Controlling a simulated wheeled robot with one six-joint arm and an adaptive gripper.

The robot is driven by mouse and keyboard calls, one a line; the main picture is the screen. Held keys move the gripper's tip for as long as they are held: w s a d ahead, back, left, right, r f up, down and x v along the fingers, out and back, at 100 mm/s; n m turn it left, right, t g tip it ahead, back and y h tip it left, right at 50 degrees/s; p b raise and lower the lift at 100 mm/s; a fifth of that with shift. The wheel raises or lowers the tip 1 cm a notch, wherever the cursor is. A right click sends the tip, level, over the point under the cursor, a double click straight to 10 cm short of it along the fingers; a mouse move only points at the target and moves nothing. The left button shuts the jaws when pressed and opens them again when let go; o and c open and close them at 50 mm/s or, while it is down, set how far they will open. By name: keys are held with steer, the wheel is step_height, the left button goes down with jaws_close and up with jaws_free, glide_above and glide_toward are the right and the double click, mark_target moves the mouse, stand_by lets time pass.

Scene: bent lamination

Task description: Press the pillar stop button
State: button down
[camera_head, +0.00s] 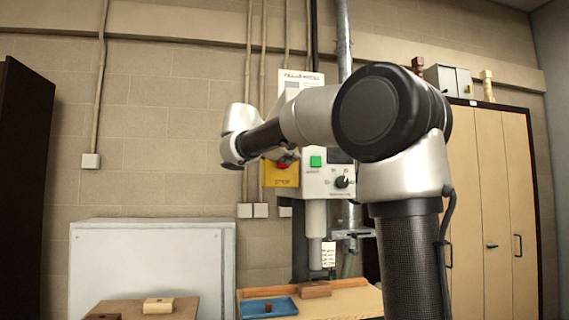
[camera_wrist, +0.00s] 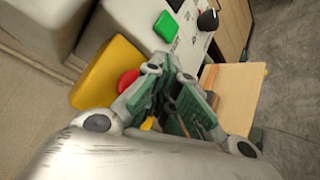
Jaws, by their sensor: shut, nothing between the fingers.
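The red stop button (camera_head: 287,162) sits on a yellow box (camera_head: 281,178) at the left of the pillar machine's light grey head. In the head view my arm covers part of the button and box. The wrist view shows the red button (camera_wrist: 128,80) on the yellow box (camera_wrist: 106,70), partly hidden by my left finger. My gripper (camera_wrist: 168,72) is shut and empty, its fingertips just right of the button in that view. I cannot tell whether it touches the button. In the head view I cannot make out the fingers.
A green button (camera_head: 316,161) and a black knob (camera_head: 342,182) are on the same machine head, close to the gripper. Below are a wooden table (camera_head: 345,303) with a blue tray (camera_head: 268,308), and a grey cabinet (camera_head: 150,262). Tall wooden lockers (camera_head: 490,200) stand at right.

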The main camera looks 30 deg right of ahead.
steer(key=s, duration=0.1)
steer(key=s+a, duration=0.1)
steer(key=s, duration=0.1)
steer(key=shift+s, duration=0.3)
stand_by(0.6)
steer(key=s+a+f+m+g+y, duration=0.1)
steer(key=s+f+m+y, duration=0.15)
steer(key=f, duration=0.65)
steer(key=s+f+m+g+y, duration=0.1)
steer(key=f+m+y, duration=0.15)
steer(key=f, duration=0.55)
steer(key=s+a+f+m+y, duration=0.3)
steer(key=s+f+y, duration=0.1)
steer(key=s+f, duration=0.6)
steer(key=s+a+f+m+g+y, duration=0.1)
steer(key=s+a+f+m+y, duration=0.2)
steer(key=s+f, duration=0.7)
steer(key=s+m+y, duration=0.1)
steer(key=s, duration=0.4)
steer(key=shift+f, duration=0.25)
steer(key=shift+s+g, duration=0.1)
steer(key=shift+g, duration=0.2)
